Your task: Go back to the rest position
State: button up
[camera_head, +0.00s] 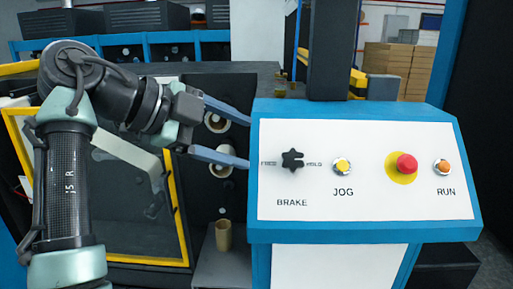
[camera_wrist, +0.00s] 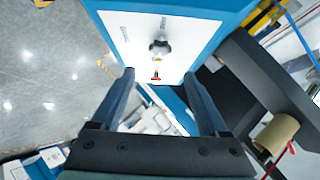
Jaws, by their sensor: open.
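My gripper (camera_head: 235,137) is open and empty, with its two blue fingers spread at the left edge of the control panel (camera_head: 360,215). In the wrist view my gripper (camera_wrist: 157,88) shows both fingers apart with nothing between them. The white panel has a blue frame. It carries a black brake knob (camera_head: 292,160), a yellow jog button (camera_head: 342,166), a red stop button (camera_head: 406,164) on a yellow disc and an orange run button (camera_head: 442,167). The knob also shows in the wrist view (camera_wrist: 160,47), ahead of the fingers. I cannot tell whether a fingertip touches the panel edge.
A yellow-framed machine door (camera_head: 180,215) stands behind my arm. Cardboard-coloured roll cores (camera_head: 217,121) sit on the machine, and one core (camera_head: 223,236) stands low on a grey surface. A dark post (camera_head: 330,50) rises behind the panel. Cardboard boxes (camera_head: 397,65) are stacked far behind.

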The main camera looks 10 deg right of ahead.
jog(key=shift+s+a+r, duration=0.1)
jog(key=shift+a+r, duration=0.1)
jog(key=shift+a, duration=0.1)
notch_tip(320, 180, up, 11)
jog(key=w+n+t+y+p, duration=0.2)
jog(key=n+t+y+p, duration=0.15)
jog(key=n+t, duration=0.95)
jog(key=s+a+r+n+t+y+p, duration=0.1)
jog(key=s+a+r+n+t+y, duration=0.2)
jog(key=s, duration=0.6)
jog(key=s+a+r+n+t+y+p, duration=0.2)
jog(key=s+a+r+n+t+y, duration=0.2)
jog(key=s+r+n+t, duration=0.3)
jog(key=s+r+n+y, duration=0.1)
jog(key=s+r+n, duration=0.1)
jog(key=s+r, duration=0.1)
jog(key=shift+s+r+n+t, duration=0.3)
